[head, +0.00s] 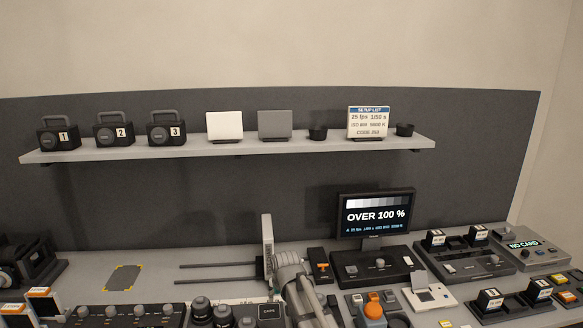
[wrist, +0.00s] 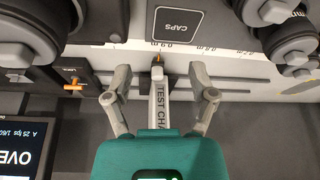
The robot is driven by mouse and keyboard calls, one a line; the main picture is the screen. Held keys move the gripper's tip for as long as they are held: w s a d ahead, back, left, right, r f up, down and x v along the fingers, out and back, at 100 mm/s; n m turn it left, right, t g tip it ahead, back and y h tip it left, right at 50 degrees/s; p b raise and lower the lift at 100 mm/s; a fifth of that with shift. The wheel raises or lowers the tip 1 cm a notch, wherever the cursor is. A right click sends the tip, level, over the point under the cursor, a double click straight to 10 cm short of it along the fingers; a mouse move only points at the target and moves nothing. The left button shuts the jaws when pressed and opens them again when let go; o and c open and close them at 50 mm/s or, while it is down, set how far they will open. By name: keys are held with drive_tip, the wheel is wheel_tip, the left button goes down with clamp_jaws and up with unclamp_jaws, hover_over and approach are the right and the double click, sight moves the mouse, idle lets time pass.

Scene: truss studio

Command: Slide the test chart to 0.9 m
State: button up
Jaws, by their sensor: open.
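The test chart (head: 267,242) stands upright in the head view, seen nearly edge-on, with two dark rails (head: 215,266) running left from it. In the wrist view its top edge (wrist: 159,103) shows lettering starting "TEST CHA". My gripper (wrist: 158,75) is open, with one finger on each side of the chart and a gap on both sides. An orange-tipped pointer (wrist: 157,58) at the chart's end lies by the scale (wrist: 185,47), close to an upside-down mark that seems to read 0.9 m. In the head view my arm hides part of the chart's lower area.
A CAPS pad (wrist: 177,23) and dark round knobs (wrist: 290,42) lie beyond the scale. A monitor (head: 375,217) reading "OVER 100 %" stands right of the chart. A setup list card (head: 368,122) stands on the shelf (head: 230,148). The bench left of the chart is fairly clear around the rails.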

drive_tip(key=s+d+f+m+g+h, duration=0.1)
drive_tip(key=s+d+f+m+g, duration=0.2)
drive_tip(key=s+d, duration=1.8)
wheel_tip(320, 180, down, 8)
drive_tip(key=b, duration=1)
drive_tip(key=shift+w+a+f+g, duration=0.15)
drive_tip(key=shift+w+a+g, duration=0.15)
drive_tip(key=shift+w, duration=0.15)
idle(1.2)
